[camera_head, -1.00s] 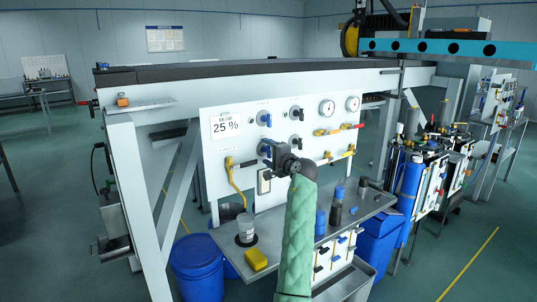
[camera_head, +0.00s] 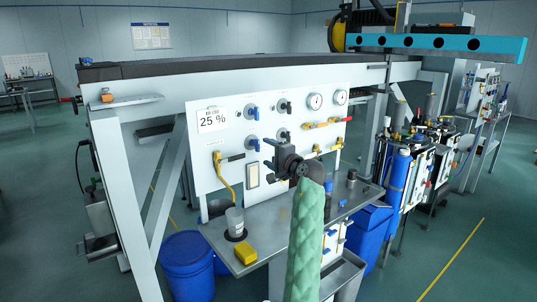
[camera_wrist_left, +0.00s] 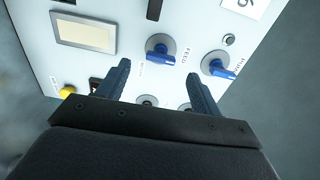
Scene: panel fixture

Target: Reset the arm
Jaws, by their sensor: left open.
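My left gripper (camera_head: 283,156) is in front of the white panel (camera_head: 210,165), at the end of my green-sleeved arm. In the left wrist view its two dark fingers (camera_wrist_left: 160,78) are spread apart with nothing between them. Beyond the fingertips is a blue-handled knob (camera_wrist_left: 160,52) by the word FEED. A second blue-handled knob (camera_wrist_left: 218,65) lies to its right. The fingers look apart from both knobs. In the head view, the gripper and arm hide part of the panel's lower right. My right gripper is not in view.
A metal shelf (camera_head: 270,222) below the panel holds a clear cup (camera_head: 235,222), a yellow sponge (camera_head: 245,253) and dark bottles. Blue bins (camera_head: 187,265) stand below.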

